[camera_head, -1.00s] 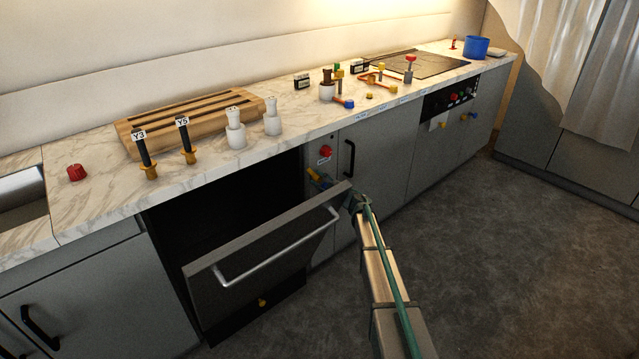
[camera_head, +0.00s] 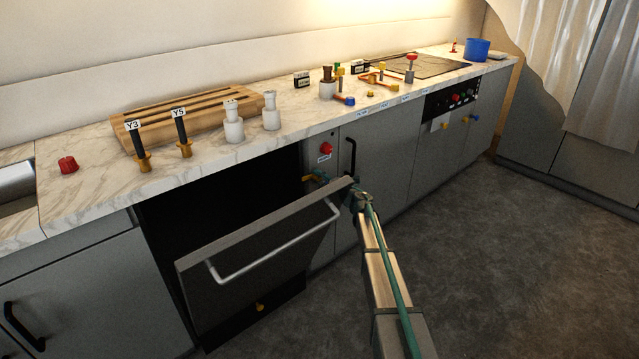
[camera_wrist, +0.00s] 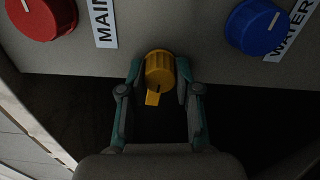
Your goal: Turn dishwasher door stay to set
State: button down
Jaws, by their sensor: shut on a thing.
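A yellow knob (camera_wrist: 159,72) with a short pointer tab sits on the grey panel, between the two teal fingers of my gripper (camera_wrist: 160,80) in the wrist view. The fingers are shut on its sides, and the tab points down and slightly left in that view. In the head view the yellow knob (camera_head: 308,178) shows beside the opening, with my gripper (camera_head: 318,176) at it, partly hidden by the door edge. The dishwasher door (camera_head: 255,255) hangs partly open, tilted outward, with a silver handle across it.
A red knob (camera_wrist: 40,18) labelled "MAIN" and a blue knob (camera_wrist: 258,27) labelled "WATER" flank the yellow one closely. The tilted door stands left of my arm. The floor at right is clear.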

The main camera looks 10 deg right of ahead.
jog(key=shift+n+b, duration=0.3)
jog(key=shift+n, duration=0.3)
jog(key=c, duration=0.8)
grip_release()
